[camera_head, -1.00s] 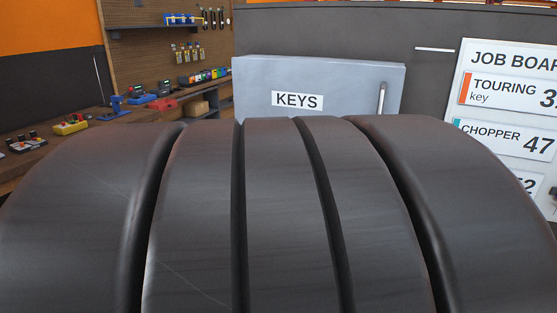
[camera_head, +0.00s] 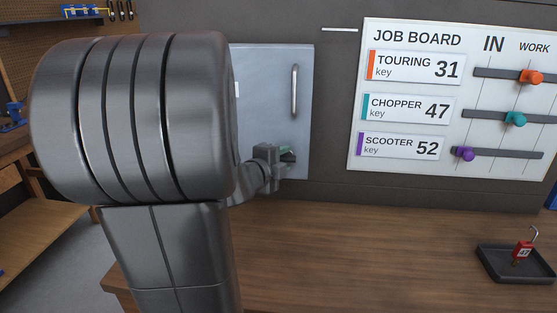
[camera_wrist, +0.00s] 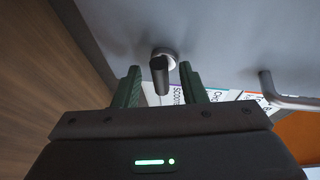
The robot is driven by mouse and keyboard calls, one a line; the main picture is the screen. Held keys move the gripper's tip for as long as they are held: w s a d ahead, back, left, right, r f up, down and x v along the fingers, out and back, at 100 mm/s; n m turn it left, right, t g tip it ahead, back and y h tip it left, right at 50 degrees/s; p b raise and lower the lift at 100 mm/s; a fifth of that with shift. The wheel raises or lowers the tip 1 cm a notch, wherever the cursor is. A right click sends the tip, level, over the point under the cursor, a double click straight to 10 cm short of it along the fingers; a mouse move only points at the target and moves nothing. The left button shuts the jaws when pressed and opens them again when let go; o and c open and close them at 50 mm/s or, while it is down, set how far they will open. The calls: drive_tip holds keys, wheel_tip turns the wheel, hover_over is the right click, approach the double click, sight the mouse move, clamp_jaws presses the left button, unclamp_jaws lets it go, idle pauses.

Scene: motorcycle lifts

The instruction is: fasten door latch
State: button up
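The grey key cabinet's door (camera_head: 270,85) has a vertical bar handle (camera_head: 295,90) on its right side and looks closed. In the wrist view the door face (camera_wrist: 230,45) fills the top, with the handle (camera_wrist: 285,102) at right. A small dark latch lever (camera_wrist: 159,78) on a round metal base (camera_wrist: 163,55) sticks out from it. My gripper (camera_head: 287,156) is at the door's lower right, hiding the latch in the head view. In the wrist view my gripper (camera_wrist: 160,70) is open, its green fingers either side of the lever with gaps showing.
A job board (camera_head: 410,100) with coloured sliders hangs right of the cabinet. A wooden bench (camera_head: 370,260) runs below, mostly clear. A dark tray (camera_head: 512,268) on it holds a red padlock-like tag (camera_head: 523,249) marked 47. My arm covers the cabinet's left part.

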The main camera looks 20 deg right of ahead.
clamp_jaws()
idle(0.3)
drive_tip(key=n+t+b, duration=0.2)
drive_tip(key=n+b, duration=0.3)
drive_tip(key=n, duration=0.1)
drive_tip(key=n+t+h+b, duration=0.1)
drive_tip(key=n+t+b, duration=0.1)
drive_tip(key=n+b, duration=0.3)
drive_tip(key=f+n+t+b, duration=0.1)
drive_tip(key=n+t+b, duration=0.2)
drive_tip(key=n+b, duration=0.2)
drive_tip(key=shift+s+d+f+n+h, duration=0.1)
drive_tip(key=shift+d+n+h, duration=0.1)
drive_tip(key=shift+n, duration=0.55)
drive_tip(key=shift+s+d+n+h, duration=0.1)
drive_tip(key=shift+n+h, duration=0.1)
drive_tip(key=shift+n, duration=0.55)
drive_tip(key=shift+n+t+b, duration=0.3)
drive_tip(key=shift+b, duration=0.1)
